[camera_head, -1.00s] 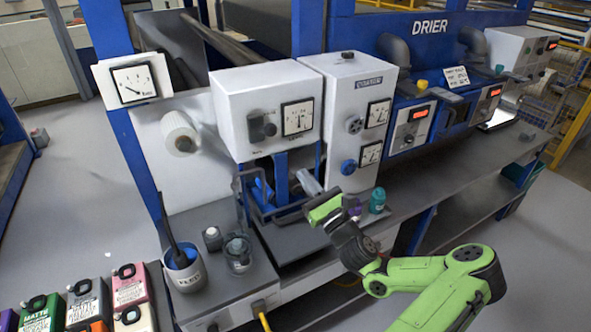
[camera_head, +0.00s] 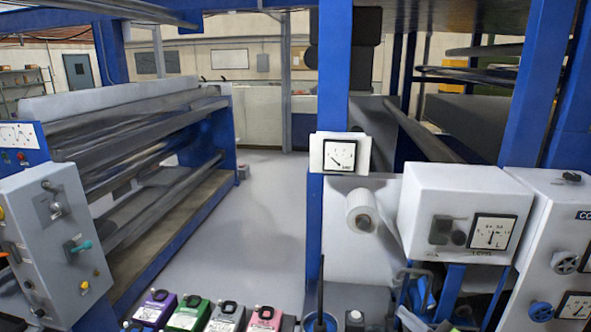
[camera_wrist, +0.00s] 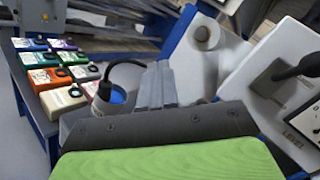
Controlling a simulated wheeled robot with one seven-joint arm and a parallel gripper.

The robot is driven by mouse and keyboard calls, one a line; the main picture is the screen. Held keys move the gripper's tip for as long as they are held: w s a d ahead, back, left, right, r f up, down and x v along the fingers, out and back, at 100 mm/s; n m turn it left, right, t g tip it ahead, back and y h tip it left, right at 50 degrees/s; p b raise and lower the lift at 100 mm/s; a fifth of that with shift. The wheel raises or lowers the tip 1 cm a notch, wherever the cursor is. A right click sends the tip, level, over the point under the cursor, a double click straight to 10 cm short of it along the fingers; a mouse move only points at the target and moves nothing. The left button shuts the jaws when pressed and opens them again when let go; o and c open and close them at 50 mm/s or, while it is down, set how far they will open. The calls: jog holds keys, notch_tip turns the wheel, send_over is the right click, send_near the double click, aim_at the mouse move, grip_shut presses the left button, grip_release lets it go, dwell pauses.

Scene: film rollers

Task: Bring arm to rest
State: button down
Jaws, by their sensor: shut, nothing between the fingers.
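My gripper (camera_wrist: 157,84) shows in the wrist view, with its grey fingers together and nothing held between them. The green and dark grey end of my arm fills the bottom of that view. The fingers point over the work area, with a white pot with blue inside (camera_wrist: 112,98) just to their left in the picture. I cannot tell the gap between them. In the head view now, the arm is not clearly visible.
Several coloured jugs (camera_wrist: 45,77) stand on a table at the left; some show at the bottom of the head view. A white roll (camera_head: 362,210) and a white gauge box (camera_head: 462,212) are at the right. Rollers (camera_head: 150,135) line the left, with open floor (camera_head: 255,210) between.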

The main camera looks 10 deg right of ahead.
jog(key=s+a+f+n+g, duration=0.3)
jog(key=a+f+n+g, duration=0.1)
jog(key=a+n+g, duration=0.35)
jog(key=s+a+f+n+g, duration=0.3)
jog(key=a+n+g, duration=0.3)
jog(key=a+n, duration=0.2)
jog(key=s+d+r+n+t+h+b, duration=0.1)
jog(key=s+r+n+h, duration=0.6)
jog(key=s+r, duration=0.4)
jog(key=s+n, duration=0.1)
jog(key=s, duration=0.3)
jog(key=shift+s+d+r+t+b, duration=0.15)
jog(key=shift+s+r+t+b, duration=0.15)
jog(key=shift+s+r+t, duration=0.1)
